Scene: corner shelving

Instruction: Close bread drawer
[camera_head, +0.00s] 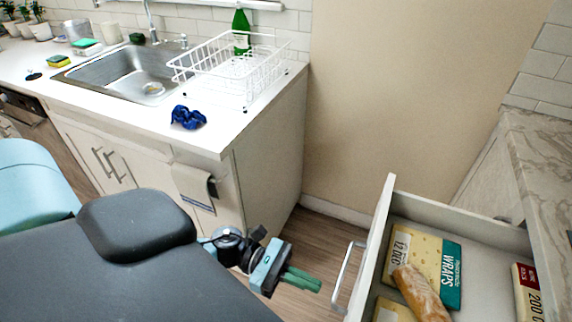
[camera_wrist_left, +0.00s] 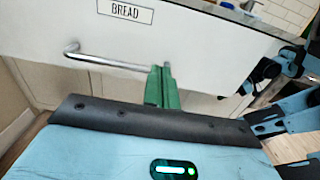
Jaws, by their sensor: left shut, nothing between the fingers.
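The bread drawer (camera_head: 376,235) is pulled open at the right of the head view. In the left wrist view its pale front (camera_wrist_left: 200,50) bears a "BREAD" label (camera_wrist_left: 125,11). Its metal bar handle (camera_head: 343,277) also shows in the left wrist view (camera_wrist_left: 105,62), partly behind my fingers. My left gripper (camera_head: 318,284) is shut and empty, with its green fingers pointing at the drawer front near the handle. In the left wrist view the fingers (camera_wrist_left: 161,88) overlap the handle's right end; I cannot tell whether they touch it. My right gripper is not in view.
Inside the drawer lie a wraps packet (camera_head: 452,272), a bread loaf (camera_head: 420,292) and another packet (camera_head: 526,290). A marble worktop (camera_head: 545,170) overhangs at right. A sink counter with a dish rack (camera_head: 235,72) stands at left. Wooden floor (camera_head: 318,235) lies between.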

